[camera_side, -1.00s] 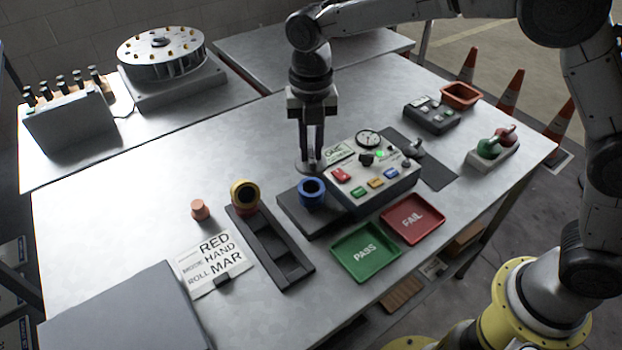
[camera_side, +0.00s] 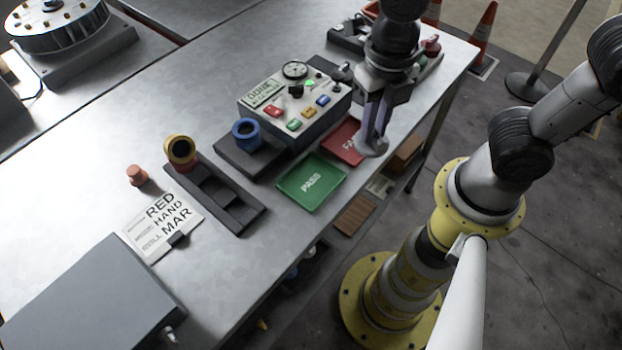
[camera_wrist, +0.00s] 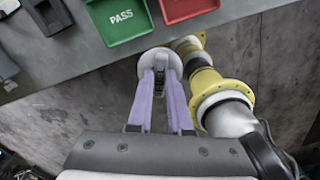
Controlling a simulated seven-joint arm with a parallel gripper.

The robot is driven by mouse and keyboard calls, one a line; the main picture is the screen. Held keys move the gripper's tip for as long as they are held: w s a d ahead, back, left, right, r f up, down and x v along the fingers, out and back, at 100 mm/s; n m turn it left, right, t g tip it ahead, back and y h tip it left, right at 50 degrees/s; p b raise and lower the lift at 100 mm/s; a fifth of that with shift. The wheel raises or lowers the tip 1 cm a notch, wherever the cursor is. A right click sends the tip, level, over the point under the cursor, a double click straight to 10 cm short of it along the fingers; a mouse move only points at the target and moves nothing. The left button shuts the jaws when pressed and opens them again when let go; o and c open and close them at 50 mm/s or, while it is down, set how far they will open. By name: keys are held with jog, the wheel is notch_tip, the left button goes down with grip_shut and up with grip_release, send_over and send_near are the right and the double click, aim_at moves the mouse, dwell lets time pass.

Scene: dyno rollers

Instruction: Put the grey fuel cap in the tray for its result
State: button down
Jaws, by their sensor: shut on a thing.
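My gripper (camera_side: 376,128) is shut on the grey fuel cap (camera_side: 371,149), a round disc that hangs level or nearly so below the fingertips. In the side view the cap overlaps the right edge of the red FAIL tray (camera_side: 342,138), which my gripper partly hides. In the wrist view the fingers (camera_wrist: 160,82) hold the cap (camera_wrist: 146,58) just below the green PASS tray (camera_wrist: 110,24) and the red FAIL tray (camera_wrist: 204,9), in front of the bench edge. Both trays look empty. The PASS tray also shows in the side view (camera_side: 298,195).
The tester box (camera_side: 262,100) behind the trays has a dial (camera_side: 295,70) and a lit green lamp (camera_side: 311,84). The floor lies beyond the front edge.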

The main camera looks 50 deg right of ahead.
jog(key=s+d, duration=0.1)
jog(key=s, duration=0.2)
send_near(311, 182)
jog(key=shift+s+d+f, duration=0.1)
jog(key=shift+s+d, duration=0.05)
jog(key=shift+s, duration=0.15)
jog(key=shift+w+f, duration=0.15)
jog(key=shift+f, duration=0.1)
jog(key=shift+w+f, duration=0.15)
jog(key=shift+f, duration=1.55)
jog(key=shift+f, duration=0.1)
jog(key=c, duration=0.8)
grip_release()
jog(key=shift+c, duration=0.2)
